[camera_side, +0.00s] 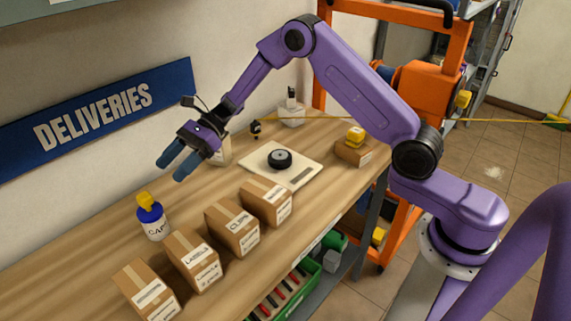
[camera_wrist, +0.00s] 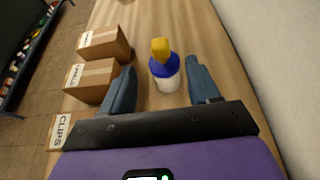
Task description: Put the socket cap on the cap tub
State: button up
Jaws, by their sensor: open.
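The yellow socket cap (camera_side: 146,200) sits on the blue lid of the cap tub (camera_side: 154,228), a white tub labelled CAPS on the bench. The wrist view also shows the cap (camera_wrist: 160,48) on top of the tub (camera_wrist: 168,82), and it looks slightly tilted. My gripper (camera_side: 175,167) is open and empty, above the tub and a little to its right in the side view. In the wrist view the tub and cap appear between the two blue fingers, with clear gaps on both sides. Nothing is held.
Several cardboard boxes (camera_side: 233,228) line the bench's front edge beside the tub. A pale board (camera_side: 303,177) with a round black object (camera_side: 280,159) lies farther right. Another yellow piece (camera_side: 355,135) rests on a box at the far end. The wall stands behind the bench.

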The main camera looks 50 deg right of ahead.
jog(key=shift+s, duration=0.1)
jog(key=s+d+r+n+g+h, duration=0.15)
jog(key=s+n+h, duration=0.25)
jog(key=s+n, duration=0.55)
jog(key=s+d+r+n+g+h, duration=0.1)
jog(key=s+r+n+g+h, duration=0.3)
jog(key=s, duration=1.1)
jog(key=s+d+n+t+h, duration=0.5)
jog(key=s+d+n, duration=1)
jog(key=d+n, duration=0.1)
jog(key=shift+n+t, duration=0.35)
jog(key=shift+n, duration=0.2)
